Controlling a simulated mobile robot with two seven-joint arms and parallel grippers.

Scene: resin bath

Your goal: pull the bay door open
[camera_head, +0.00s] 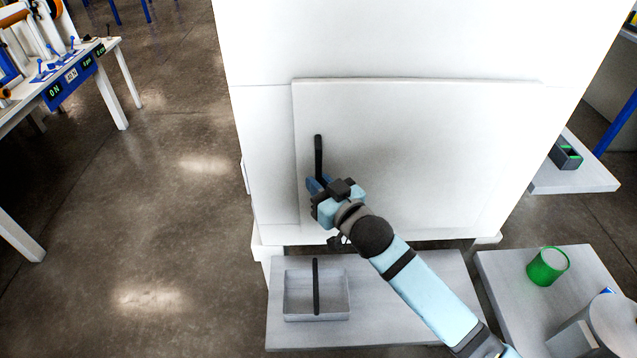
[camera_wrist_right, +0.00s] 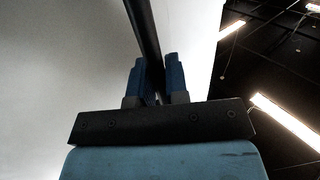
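The bay door (camera_head: 430,140) is a large pale panel on the front of a white cabinet (camera_head: 265,120). It appears to lie against the cabinet front, with no clear gap. Its upright black handle (camera_head: 318,155) is near the door's left edge; the lower part is hidden behind my gripper. My right gripper (camera_head: 315,186) is at the lower part of the handle. In the right wrist view the blue fingers (camera_wrist_right: 162,80) stand on both sides of the black handle (camera_wrist_right: 143,30) and look closed on it. My left gripper is not in view.
A grey platform (camera_head: 385,310) below the door holds a shallow tray with a black handle (camera_head: 316,290). A green cup (camera_head: 547,266) stands on a table at right. A bench (camera_head: 110,45) stands at far left. The floor (camera_head: 160,220) left of the cabinet is clear.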

